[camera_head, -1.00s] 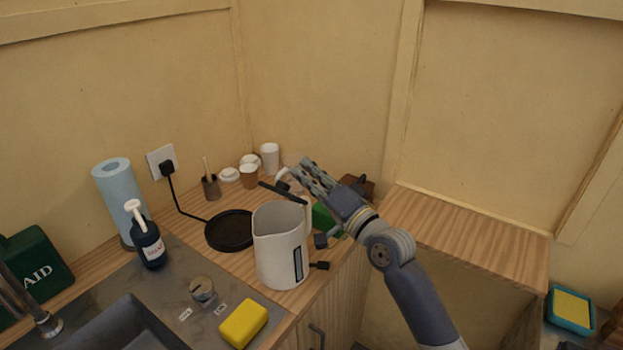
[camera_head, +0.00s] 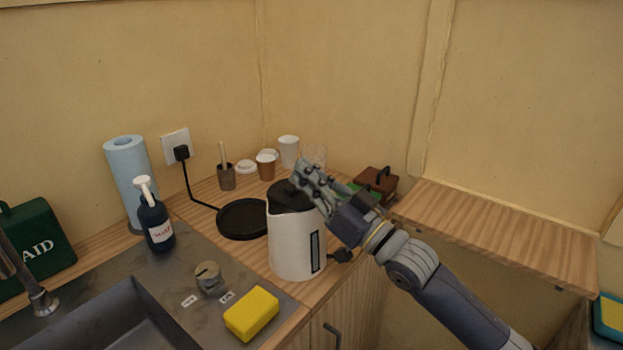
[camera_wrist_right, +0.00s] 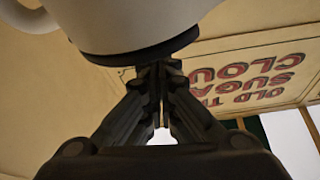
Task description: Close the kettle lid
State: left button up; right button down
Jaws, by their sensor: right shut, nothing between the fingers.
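The white kettle (camera_head: 293,248) stands upright on the wooden counter beside its black round base (camera_head: 243,219). Its black lid (camera_head: 284,196) lies down over the top opening, looking flat. My right gripper (camera_head: 300,176) is shut and empty, its fingertips over the lid. In the right wrist view, which is upside down, the kettle body (camera_wrist_right: 140,22) and lid (camera_wrist_right: 138,55) are at the top. My right gripper (camera_wrist_right: 158,66) has its fingertips together at the lid, seemingly touching it. My arm hides the kettle's right upper side in the head view. My left gripper is not in view.
Paper cups (camera_head: 266,165) and a brown box (camera_head: 377,182) stand behind the kettle. A yellow sponge (camera_head: 251,313), a soap bottle (camera_head: 157,222) and the sink are to the left. A wooden shelf (camera_head: 500,235) is at the right.

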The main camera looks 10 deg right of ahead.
aim_at(303, 200)
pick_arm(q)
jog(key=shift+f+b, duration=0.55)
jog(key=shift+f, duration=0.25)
pick_arm(e)
jog(key=shift+s+a+f+n+g+y, duration=0.2)
jog(key=shift+f+n, duration=0.1)
jog(key=shift+n, duration=0.35)
jog(key=shift+s+a+f+n+g+y, duration=0.1)
jog(key=shift+f+n+y, duration=0.15)
jog(key=shift+n, duration=0.4)
jog(key=shift+w+r+p, duration=0.1)
jog(key=shift+r+p, duration=0.35)
jog(key=shift+p, duration=0.05)
notch_tip(303, 200, up, 4)
jog(key=p, duration=0.3)
jog(key=shift+f, duration=0.2)
jog(key=shift+s+d+f+b, duration=0.3)
jog(key=shift+s+f, duration=0.1)
jog(key=shift+f, duration=0.1)
jog(key=shift+s+d+f+b, duration=0.15)
jog(key=shift+s+f+b, duration=0.2)
jog(key=shift+f, duration=0.1)
pick_arm(q)
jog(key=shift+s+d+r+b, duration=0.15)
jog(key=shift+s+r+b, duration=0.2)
jog(key=shift+b, duration=0.75)
pick_arm(e)
jog(key=v, duration=0.8)
jog(key=shift+r, duration=0.25)
